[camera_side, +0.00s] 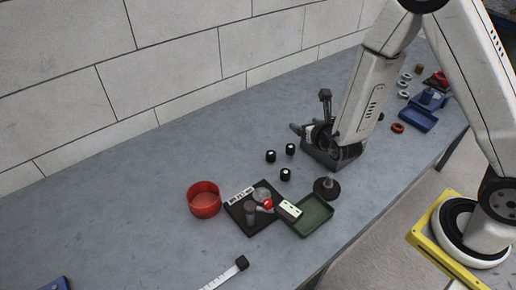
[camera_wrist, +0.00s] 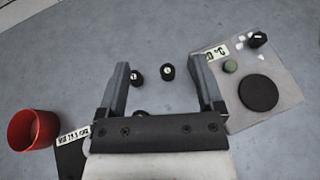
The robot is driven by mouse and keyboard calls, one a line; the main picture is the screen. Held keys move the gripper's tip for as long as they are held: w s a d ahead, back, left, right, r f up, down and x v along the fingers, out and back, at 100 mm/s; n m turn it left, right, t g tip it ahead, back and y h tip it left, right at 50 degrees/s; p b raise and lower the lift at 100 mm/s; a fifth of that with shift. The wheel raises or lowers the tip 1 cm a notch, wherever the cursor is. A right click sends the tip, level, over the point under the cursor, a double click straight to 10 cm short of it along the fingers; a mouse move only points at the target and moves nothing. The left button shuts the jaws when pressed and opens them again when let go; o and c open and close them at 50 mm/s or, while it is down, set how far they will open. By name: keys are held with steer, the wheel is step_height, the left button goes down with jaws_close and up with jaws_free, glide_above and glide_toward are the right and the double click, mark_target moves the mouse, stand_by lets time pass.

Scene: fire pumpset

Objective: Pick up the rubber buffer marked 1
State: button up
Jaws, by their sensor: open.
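Several small black rubber buffers with pale tops stand on the grey bench. In the wrist view, one buffer (camera_wrist: 138,77) is close to the left finger and another buffer (camera_wrist: 167,72) is nearer the middle of the gap. The numbers on them are too small to read surely. In the side view they form a group of three: left (camera_side: 270,156), back (camera_side: 290,149) and front (camera_side: 285,174). The front one is mostly hidden by my gripper in the wrist view. My gripper (camera_wrist: 160,66) is open and empty, its fingers either side of the two visible buffers.
A red cup (camera_side: 204,211) and a dark mat with a label (camera_side: 238,218) are left of a green tray (camera_side: 312,225). A pale plate (camera_wrist: 290,100) bearing a black disc (camera_wrist: 258,93) lies right of my fingers. Bench left of the buffers is clear.

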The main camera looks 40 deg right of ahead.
glide_toward(292, 149)
steer(key=x, duration=0.3)
steer(key=shift+w+d+f, duration=0.15)
steer(key=shift+w, duration=0.05)
steer(key=shift+x, duration=1.3)
steer(key=shift+w, duration=0.1)
steer(key=shift+x, duration=2.55)
jaws_close()
